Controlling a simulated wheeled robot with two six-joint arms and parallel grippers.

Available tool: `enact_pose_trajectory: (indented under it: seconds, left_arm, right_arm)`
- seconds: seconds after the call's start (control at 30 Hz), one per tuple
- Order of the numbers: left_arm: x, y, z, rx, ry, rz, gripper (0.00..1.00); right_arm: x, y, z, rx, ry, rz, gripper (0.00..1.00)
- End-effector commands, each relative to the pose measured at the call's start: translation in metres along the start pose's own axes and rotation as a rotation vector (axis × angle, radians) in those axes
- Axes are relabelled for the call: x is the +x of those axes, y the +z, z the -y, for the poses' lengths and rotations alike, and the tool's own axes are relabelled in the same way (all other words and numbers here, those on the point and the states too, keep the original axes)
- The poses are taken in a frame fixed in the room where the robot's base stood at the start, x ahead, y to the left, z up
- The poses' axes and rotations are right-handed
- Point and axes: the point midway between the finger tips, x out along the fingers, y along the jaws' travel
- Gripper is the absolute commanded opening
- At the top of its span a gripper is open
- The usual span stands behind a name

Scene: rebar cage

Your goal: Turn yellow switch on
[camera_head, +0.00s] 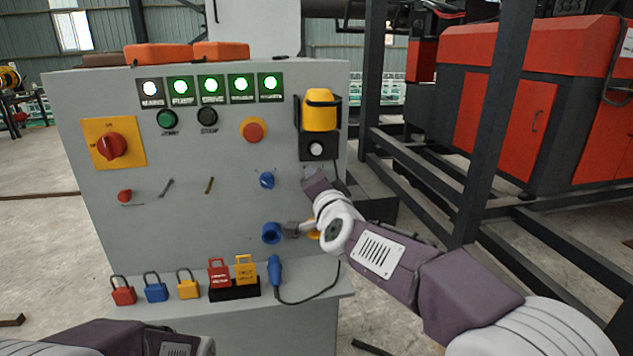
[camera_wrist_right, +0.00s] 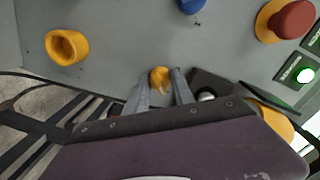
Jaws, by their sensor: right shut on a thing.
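The yellow switch (camera_wrist_right: 160,76) is a small yellow knob on the grey panel. It shows between the two grey fingers of my right gripper (camera_wrist_right: 160,88) in the right wrist view. The fingers are shut on its sides. In the head view my right gripper (camera_head: 317,182) is at the right part of the panel (camera_head: 90,240), below the black box with a white light, and it hides the switch. The knob's exact turn angle is hard to tell. Of my left arm, only links show at the bottom left; its gripper is out of view.
A blue knob (camera_head: 267,180) is left of my right gripper. A blue socket (camera_head: 270,233) and a yellow socket (camera_wrist_right: 67,47) are lower. A red emergency button (camera_head: 253,131) and a yellow lamp-like part (camera_head: 320,112) are above. Padlocks line the ledge. Dark metal frames (camera_head: 490,120) stand at right.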

Motion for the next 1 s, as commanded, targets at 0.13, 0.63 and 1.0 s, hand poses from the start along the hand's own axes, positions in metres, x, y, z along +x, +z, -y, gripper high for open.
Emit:
enact_pose_trajectory:
  seconds: [0.13,0.63,1.0]
  left_arm:
    - [0.0,0.0,0.0,0.0,0.0,0.0,0.0]
    - [-0.002,0.0,0.0,0.0,0.0,0.0,0.0]
    - [-0.015,-0.002,0.0,0.0,0.0,0.0,0.0]
  right_arm:
    - [0.0,0.001,-0.001,0.001,0.002,0.002,0.51]
    - [-0.022,0.0,0.001,-0.001,-0.001,0.001,0.51]
    - [-0.086,0.0,0.001,0.001,0.0,0.001,0.51]
